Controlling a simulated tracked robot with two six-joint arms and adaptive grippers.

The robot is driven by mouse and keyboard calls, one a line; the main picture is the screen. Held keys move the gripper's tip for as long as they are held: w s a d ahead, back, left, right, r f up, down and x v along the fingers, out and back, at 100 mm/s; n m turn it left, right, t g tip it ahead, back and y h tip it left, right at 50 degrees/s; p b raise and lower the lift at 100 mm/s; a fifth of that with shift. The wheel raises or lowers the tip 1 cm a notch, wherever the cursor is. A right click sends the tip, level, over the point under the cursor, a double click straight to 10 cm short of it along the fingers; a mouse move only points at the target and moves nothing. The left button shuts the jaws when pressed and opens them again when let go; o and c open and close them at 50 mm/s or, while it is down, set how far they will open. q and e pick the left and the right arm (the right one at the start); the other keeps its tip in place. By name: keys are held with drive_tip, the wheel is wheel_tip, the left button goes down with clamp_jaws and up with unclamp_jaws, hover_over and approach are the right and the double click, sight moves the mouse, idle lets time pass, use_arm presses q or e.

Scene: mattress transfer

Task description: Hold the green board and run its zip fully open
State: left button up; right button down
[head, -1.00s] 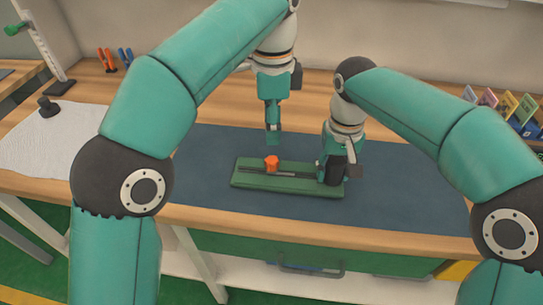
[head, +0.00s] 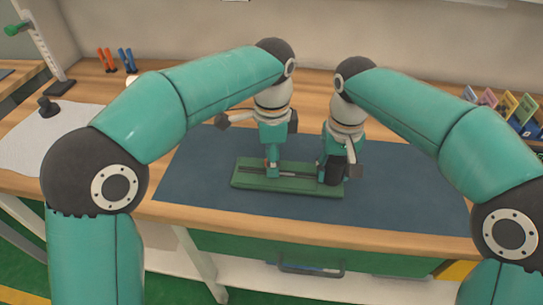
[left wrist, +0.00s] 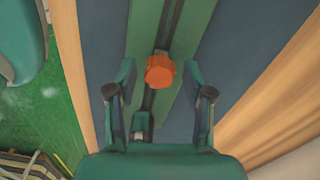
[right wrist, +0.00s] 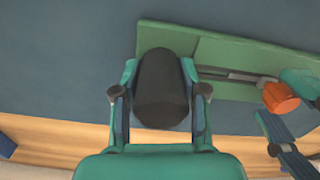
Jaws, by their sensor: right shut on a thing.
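The green board (head: 240,180) lies on the dark blue mat with a zip track along its middle. The orange zip pull (left wrist: 160,71) sits on the track toward the board's left part; in the head view it is mostly hidden behind my left gripper. My left gripper (head: 271,163) is open, pointing down over the pull, with its fingers on either side of it in the left wrist view. I cannot tell whether they touch it. My right gripper (head: 332,172) is shut on the black block (right wrist: 162,90) at the board's right end.
The blue mat (head: 410,195) is clear around the board. A white cloth (head: 35,150) lies at the left, with orange and blue tools (head: 107,62) behind. Colored cards (head: 506,107) stand at the far right. My grippers are close together.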

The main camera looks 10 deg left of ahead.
use_arm(q)
clamp_jaws()
drive_tip(key=shift+d, duration=1.4)
drive_tip(key=shift+o, duration=0.3)
unclamp_jaws()
drive_tip(key=shift+a, duration=0.1)
drive_tip(key=shift+r, duration=0.1)
wheel_tip(320, 180, up, 12)
